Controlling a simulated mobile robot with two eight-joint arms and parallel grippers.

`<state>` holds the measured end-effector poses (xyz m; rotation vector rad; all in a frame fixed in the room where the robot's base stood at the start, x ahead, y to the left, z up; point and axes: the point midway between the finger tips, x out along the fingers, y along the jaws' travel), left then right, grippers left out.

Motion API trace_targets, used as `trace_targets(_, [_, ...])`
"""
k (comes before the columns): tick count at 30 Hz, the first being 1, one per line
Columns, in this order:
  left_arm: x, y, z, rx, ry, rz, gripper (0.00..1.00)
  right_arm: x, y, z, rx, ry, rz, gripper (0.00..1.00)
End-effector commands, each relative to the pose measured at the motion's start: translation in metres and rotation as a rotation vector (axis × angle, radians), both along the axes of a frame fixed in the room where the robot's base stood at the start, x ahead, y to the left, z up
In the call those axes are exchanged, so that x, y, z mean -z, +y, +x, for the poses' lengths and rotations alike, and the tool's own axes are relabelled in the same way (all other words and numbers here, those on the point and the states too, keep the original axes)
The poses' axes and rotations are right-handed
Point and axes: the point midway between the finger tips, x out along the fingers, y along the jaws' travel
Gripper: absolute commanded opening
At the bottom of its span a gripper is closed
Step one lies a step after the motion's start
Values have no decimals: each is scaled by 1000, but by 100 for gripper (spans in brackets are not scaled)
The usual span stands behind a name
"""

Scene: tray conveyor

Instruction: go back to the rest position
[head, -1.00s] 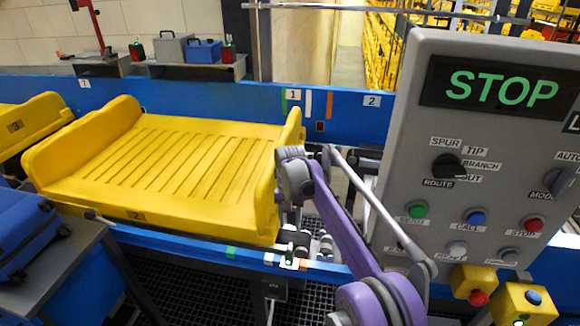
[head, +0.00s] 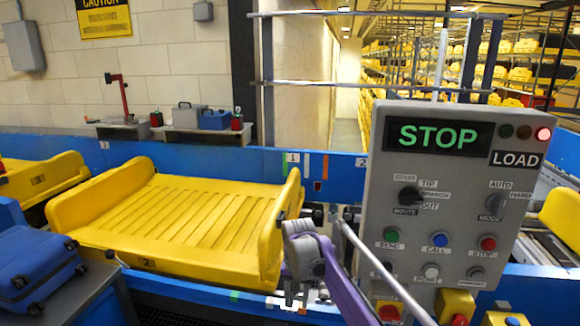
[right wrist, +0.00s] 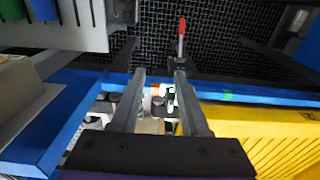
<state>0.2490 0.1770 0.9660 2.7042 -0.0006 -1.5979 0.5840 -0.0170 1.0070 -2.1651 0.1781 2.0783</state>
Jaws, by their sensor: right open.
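My right gripper (right wrist: 160,80) is open in the right wrist view, its two grey fingers apart with nothing held between them. In the head view my right gripper (head: 296,294) points down at the right end of the yellow tray (head: 180,215), near the blue conveyor rail. I cannot tell from the head view whether it touches anything. The yellow tray, marked 2, is empty and also shows in the right wrist view (right wrist: 250,130). My left gripper is not in view.
A grey control panel (head: 462,160) showing a green STOP sign stands close on the right. A blue suitcase (head: 35,270) lies on a table at the lower left. Another yellow tray (head: 40,180) is at the left. The blue rail (head: 335,168) runs behind.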

Motion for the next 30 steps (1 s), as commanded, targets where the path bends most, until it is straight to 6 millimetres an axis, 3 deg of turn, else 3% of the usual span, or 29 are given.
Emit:
trace_targets(8, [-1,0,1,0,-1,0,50,-36,-46,-52,-32,-91,14,45])
trace_targets(15, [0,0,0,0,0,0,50,-49,-92,-130,-73,-201,14,45])
trace_targets(22, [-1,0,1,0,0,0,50,-32,-127,-216,-113,-308,-4,45])
trace_targets(30, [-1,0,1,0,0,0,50,16,-152,-304,-154,-419,-40,45])
